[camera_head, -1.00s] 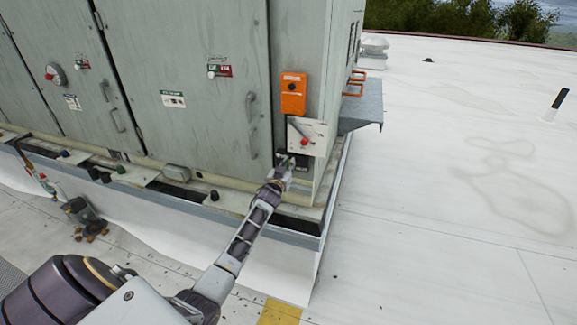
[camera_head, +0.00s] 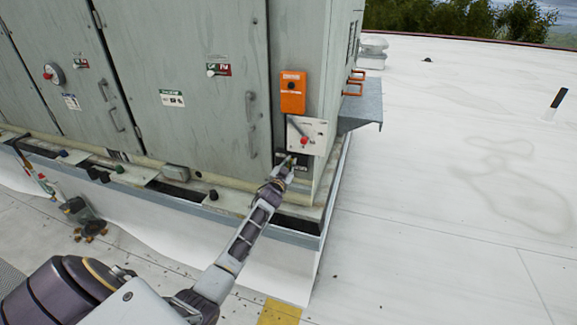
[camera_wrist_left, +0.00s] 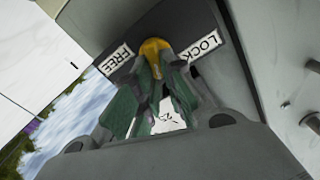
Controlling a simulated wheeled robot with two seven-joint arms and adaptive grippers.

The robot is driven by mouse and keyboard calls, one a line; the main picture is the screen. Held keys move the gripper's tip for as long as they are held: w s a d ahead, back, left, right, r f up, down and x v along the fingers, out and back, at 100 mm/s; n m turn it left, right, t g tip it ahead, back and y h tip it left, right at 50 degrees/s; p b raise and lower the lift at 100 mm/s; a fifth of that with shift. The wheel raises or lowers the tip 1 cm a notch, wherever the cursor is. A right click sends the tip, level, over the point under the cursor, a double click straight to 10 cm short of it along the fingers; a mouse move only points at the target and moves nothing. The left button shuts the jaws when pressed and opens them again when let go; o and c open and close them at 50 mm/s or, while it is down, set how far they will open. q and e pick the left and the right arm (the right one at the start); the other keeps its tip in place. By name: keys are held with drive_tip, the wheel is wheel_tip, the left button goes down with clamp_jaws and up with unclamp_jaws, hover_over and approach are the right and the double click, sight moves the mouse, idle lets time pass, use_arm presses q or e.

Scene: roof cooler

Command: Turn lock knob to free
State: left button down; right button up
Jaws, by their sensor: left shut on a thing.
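The lock knob (camera_wrist_left: 154,46) shows in the left wrist view as a yellow piece between my fingers, on a dark plate (camera_wrist_left: 185,18). A FREE label (camera_wrist_left: 116,59) is left of it and a LOCK label (camera_wrist_left: 203,45) right of it. The yellow part lies between the two labels. My left gripper (camera_wrist_left: 155,82) is shut on the knob, and its fingers hide much of it. In the head view my left gripper (camera_head: 287,168) is at the dark plate (camera_head: 296,161), low on the cabinet's right front corner. My right gripper is not in view.
A white panel with a red-ended lever (camera_head: 304,140) is just above the plate, and an orange box (camera_head: 293,92) above that. A door handle (camera_head: 251,120) is to the left. A grey ledge (camera_head: 362,105) sticks out right. The white roof at right is mostly clear.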

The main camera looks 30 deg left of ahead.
use_arm(q)
drive_tip(key=shift+w+d+f+m+b, duration=0.1)
drive_tip(key=shift+d+f+m+b, duration=0.25)
drive_tip(key=shift+m, duration=1.95)
drive_tip(key=shift+d+f+m+b, duration=0.15)
drive_tip(key=shift+m+b, duration=0.45)
drive_tip(key=shift+m, duration=1.7)
drive_tip(key=shift+w+d+f+m+b, duration=0.15)
drive_tip(key=shift+f+m+b, duration=0.25)
drive_tip(key=shift+m, duration=1.9)
drive_tip(key=shift+s, duration=0.1)
drive_tip(key=c, duration=1.5)
unclamp_jaws()
drive_tip(key=shift+s, duration=0.1)
drive_tip(key=v, duration=1.1)
drive_tip(key=shift+s, duration=0.4)
